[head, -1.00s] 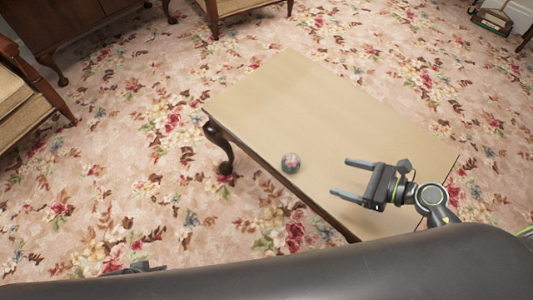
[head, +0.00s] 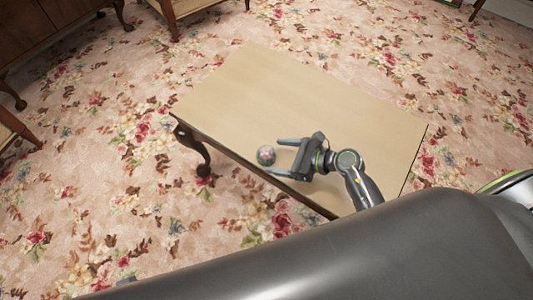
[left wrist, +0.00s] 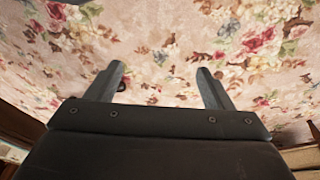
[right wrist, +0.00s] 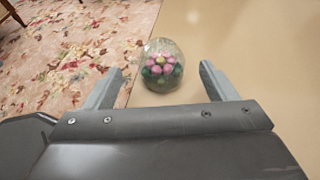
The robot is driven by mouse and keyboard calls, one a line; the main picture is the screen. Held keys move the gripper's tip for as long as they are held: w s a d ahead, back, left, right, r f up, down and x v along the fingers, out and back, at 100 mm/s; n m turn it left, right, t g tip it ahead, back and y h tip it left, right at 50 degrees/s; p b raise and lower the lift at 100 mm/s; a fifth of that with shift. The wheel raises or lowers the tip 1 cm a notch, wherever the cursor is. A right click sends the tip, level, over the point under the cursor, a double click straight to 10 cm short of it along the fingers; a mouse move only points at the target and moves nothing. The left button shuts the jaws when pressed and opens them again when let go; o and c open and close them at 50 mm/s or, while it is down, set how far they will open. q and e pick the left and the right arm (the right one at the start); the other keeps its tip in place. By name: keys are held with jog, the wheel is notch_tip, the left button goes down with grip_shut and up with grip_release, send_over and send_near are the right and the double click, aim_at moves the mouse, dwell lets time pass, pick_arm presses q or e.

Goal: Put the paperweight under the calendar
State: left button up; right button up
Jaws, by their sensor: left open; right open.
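The paperweight (head: 266,155) is a small glass ball with pink and green inside. It rests on the wooden table near its front left edge. My right gripper (head: 277,157) is open, with its fingers pointing at the paperweight. In the right wrist view the paperweight (right wrist: 162,66) sits just ahead of and between the two open fingers (right wrist: 162,85), and no finger is seen closed on it. My left gripper (left wrist: 165,85) is open and empty above the carpet; it is not clear in the head view. No calendar can be made out in any view.
The table top (head: 310,100) is otherwise bare, with free room behind and right of the paperweight. Flowered carpet (head: 100,190) surrounds it. A dark wooden cabinet (head: 30,35) and chairs stand at the back left.

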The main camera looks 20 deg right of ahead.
aim_at(275, 155)
jog(key=x, duration=0.4)
jog(key=shift+w+a+f+b, duration=0.15)
jog(key=shift+w+a+b, duration=0.05)
jog(key=shift+w+b, duration=0.1)
jog(key=shift+c, duration=0.2)
jog(key=c, duration=1.2)
